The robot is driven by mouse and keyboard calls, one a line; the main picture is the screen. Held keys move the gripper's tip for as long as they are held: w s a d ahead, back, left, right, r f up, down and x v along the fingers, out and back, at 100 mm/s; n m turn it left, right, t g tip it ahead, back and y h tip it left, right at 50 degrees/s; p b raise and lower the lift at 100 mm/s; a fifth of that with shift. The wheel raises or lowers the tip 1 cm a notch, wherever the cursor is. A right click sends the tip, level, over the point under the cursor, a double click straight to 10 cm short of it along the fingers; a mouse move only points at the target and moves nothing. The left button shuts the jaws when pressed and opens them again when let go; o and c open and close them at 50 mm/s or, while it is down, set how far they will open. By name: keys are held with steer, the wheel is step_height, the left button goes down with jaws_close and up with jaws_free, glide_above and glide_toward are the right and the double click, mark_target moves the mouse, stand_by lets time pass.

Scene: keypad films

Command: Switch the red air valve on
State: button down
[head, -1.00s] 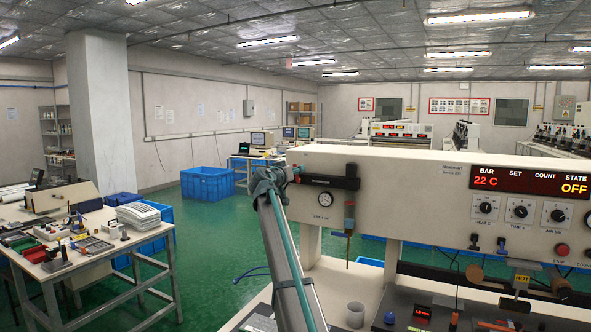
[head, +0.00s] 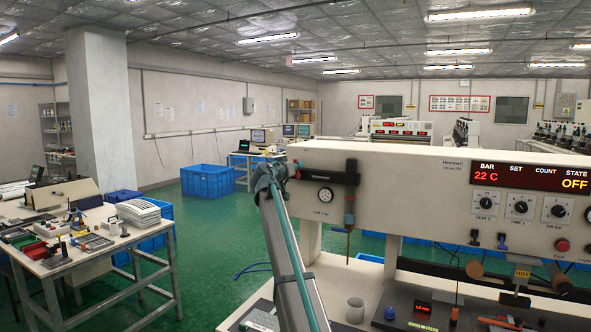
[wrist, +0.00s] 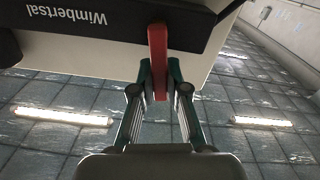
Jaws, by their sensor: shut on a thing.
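The red air valve lever (wrist: 158,55) shows in the wrist view, at the edge of a black block (wrist: 115,14) lettered "Wimbertsal". My gripper (wrist: 159,84) has its two fingers closed on the lever, one on each side. In the head view the black block (head: 328,175) is on the upper left front of the cream machine (head: 400,190), with a round gauge (head: 325,194) below it. My gripper (head: 278,177) is at the block's left end and hides most of the lever. The machine's red display (head: 530,178) reads 22 C, and STATE reads OFF.
A hanging rod with a red and blue fitting (head: 349,215) is just right of the gauge. A cluttered table (head: 75,262) is at the left. Open green floor (head: 225,245) lies between.

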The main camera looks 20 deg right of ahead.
steer(key=shift+s+d+f+m+b, duration=0.15)
steer(key=shift+m+b, duration=0.35)
steer(key=shift+b, duration=0.7)
steer(key=shift+s+d+f+m+b, duration=0.1)
steer(key=shift+m+b, duration=0.4)
steer(key=shift+b, duration=0.65)
steer(key=shift+s+r+m+b, duration=0.15)
steer(key=shift+r+m+b, duration=0.15)
steer(key=shift+r+b, duration=0.1)
steer(key=c, duration=1.2)
jaws_free()
steer(key=shift+o, duration=0.2)
steer(key=shift+f, duration=0.1)
steer(key=v, duration=1.2)
